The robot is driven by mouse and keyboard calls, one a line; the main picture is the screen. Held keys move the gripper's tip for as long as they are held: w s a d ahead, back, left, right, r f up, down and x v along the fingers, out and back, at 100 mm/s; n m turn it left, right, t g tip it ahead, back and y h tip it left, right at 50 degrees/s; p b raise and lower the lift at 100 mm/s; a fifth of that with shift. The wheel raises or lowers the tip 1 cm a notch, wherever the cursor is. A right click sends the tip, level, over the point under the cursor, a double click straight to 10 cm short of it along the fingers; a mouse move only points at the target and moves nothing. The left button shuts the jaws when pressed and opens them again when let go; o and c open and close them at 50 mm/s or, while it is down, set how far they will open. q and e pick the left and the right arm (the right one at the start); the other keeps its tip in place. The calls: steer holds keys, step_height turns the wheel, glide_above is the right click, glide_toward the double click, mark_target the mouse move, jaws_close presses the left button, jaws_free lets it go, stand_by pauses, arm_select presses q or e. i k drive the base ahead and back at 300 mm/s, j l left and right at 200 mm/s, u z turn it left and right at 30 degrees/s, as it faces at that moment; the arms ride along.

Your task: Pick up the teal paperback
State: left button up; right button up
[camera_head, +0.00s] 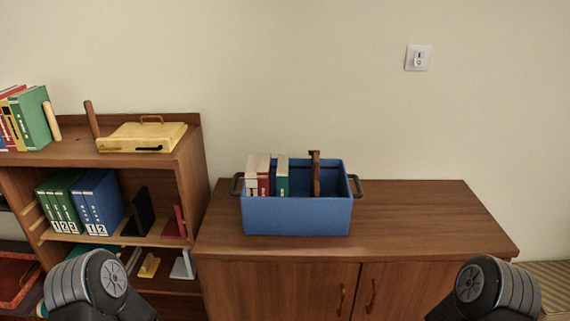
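A thin teal book (282,178), which looks like the teal paperback, stands upright in the blue crate (297,216) on the wooden cabinet. Its pale page edges face up, and its lower part is hidden by the crate's front wall. Red books with pale pages (258,172) stand to its left. A brown upright piece (315,173) stands to its right, with a gap between. Only dark grey arm joints of mine show at the bottom left and bottom right; neither gripper is in view.
The crate has dark handles at both ends. The cabinet top (430,218) is clear to the right of the crate. A bookshelf (190,150) at left holds binders, books and a yellow box (142,137). A wall switch (418,58) is at upper right.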

mark_target(283, 169)
steer(key=i+j+u, duration=0.65)
steer(key=i, duration=0.2)
